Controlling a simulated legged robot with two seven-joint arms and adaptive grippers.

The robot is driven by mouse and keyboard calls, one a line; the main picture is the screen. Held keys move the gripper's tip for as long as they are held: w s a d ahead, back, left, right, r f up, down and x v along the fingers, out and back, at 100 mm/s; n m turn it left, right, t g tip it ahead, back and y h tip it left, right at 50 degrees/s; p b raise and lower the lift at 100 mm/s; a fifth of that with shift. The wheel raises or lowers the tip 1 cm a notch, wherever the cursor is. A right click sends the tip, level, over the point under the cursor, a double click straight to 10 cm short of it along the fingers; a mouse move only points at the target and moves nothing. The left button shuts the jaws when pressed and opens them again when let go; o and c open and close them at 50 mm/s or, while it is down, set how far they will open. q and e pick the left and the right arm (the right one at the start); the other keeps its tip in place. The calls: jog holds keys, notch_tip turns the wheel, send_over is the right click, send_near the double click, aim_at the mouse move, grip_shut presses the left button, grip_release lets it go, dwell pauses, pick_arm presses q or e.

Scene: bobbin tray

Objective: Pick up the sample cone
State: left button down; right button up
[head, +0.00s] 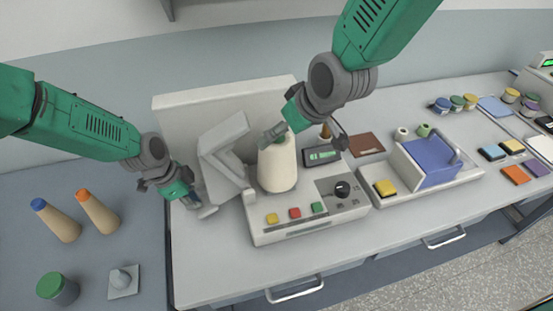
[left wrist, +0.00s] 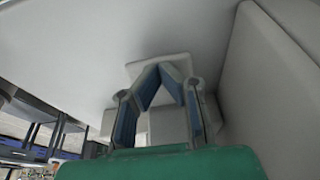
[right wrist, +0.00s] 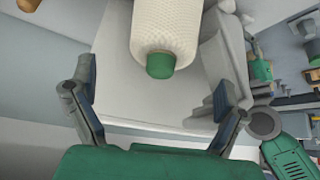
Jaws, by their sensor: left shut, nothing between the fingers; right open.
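A cream cone with a green tip (head: 277,165) stands upright on the grey machine with coloured buttons (head: 290,232). My right gripper (head: 303,137) is open above the cone's top, one finger beside the green tip. In the right wrist view the cone (right wrist: 165,25) lies beyond and between the spread fingers (right wrist: 153,92), with nothing held. My left gripper (head: 203,209) is shut and empty, low beside the machine's left side. Its fingertips meet in the left wrist view (left wrist: 160,70). Two tan cones, one blue-tipped (head: 58,222) and one orange-tipped (head: 99,214), stand at the left.
A grey angled bracket (head: 225,150) rises just left of the cone. A wooden-handled item (head: 326,131) and a display (head: 321,155) stand behind it. A tray with a blue block (head: 430,160) is at right. The front bench strip is clear.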

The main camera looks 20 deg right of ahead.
jog(key=x, duration=0.4)
jog(key=shift+w+a+f, duration=0.1)
jog(key=shift+w+f, duration=0.05)
jog(key=shift+w+a+f, duration=0.1)
jog(key=shift+w+f, duration=0.15)
jog(key=shift+f, duration=0.05)
pick_arm(q)
jog(key=shift+r, duration=0.1)
pick_arm(e)
jog(key=shift+r, duration=0.1)
jog(key=shift+c, duration=0.5)
pick_arm(q)
jog(key=shift+s, duration=0.1)
pick_arm(e)
jog(key=c, duration=1.7)
jog(key=shift+c, duration=0.2)
jog(key=shift+r, duration=0.1)
